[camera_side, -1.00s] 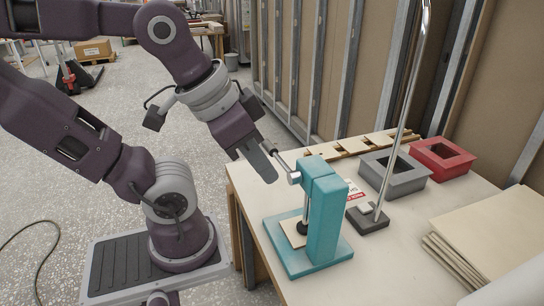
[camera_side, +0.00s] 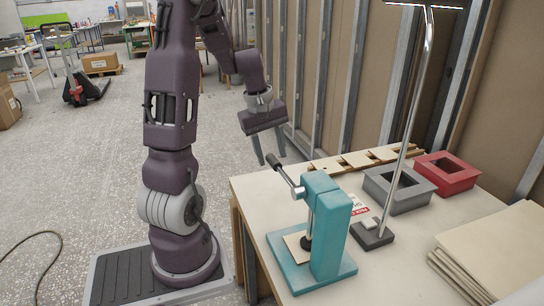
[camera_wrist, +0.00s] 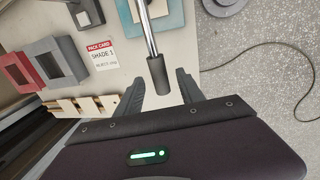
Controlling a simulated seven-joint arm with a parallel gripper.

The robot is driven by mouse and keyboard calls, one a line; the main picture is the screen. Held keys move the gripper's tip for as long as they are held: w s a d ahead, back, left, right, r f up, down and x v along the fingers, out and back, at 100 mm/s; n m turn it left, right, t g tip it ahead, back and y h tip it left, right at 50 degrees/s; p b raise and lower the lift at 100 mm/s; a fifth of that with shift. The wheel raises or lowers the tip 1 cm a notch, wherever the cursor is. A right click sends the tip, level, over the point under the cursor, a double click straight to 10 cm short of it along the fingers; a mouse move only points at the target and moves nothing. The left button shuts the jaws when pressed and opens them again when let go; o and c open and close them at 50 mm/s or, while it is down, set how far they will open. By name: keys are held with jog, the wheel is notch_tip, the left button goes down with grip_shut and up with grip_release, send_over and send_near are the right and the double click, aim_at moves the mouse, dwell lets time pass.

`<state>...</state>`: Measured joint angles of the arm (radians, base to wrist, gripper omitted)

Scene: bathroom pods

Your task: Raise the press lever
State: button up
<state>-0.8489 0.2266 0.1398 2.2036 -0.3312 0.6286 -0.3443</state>
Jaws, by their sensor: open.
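The teal press (camera_side: 328,225) stands on the table. Its metal lever (camera_side: 287,176) slants up and to the left from the hub, ending in a dark grip (camera_side: 273,161). In the wrist view the lever rod (camera_wrist: 149,35) comes down from the top to the dark grip (camera_wrist: 158,74). My gripper (camera_side: 270,161) is open at the grip end, its fingers pointing down. In the wrist view the grip lies between the fingertips of my gripper (camera_wrist: 161,76), with gaps on both sides. I cannot tell how its depth compares with the fingers.
A grey frame (camera_side: 426,192) and a red frame (camera_side: 472,178) stand behind the press. A lamp with a chrome pole (camera_side: 408,125) stands to its right. A pack card (camera_wrist: 101,59) lies on the table (camera_side: 258,184). Stacked boards (camera_side: 500,240) lie at the right.

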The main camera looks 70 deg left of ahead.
jog(key=shift+w+f, duration=0.15)
jog(key=shift+f, duration=0.5)
grip_shut()
dwell(0.9)
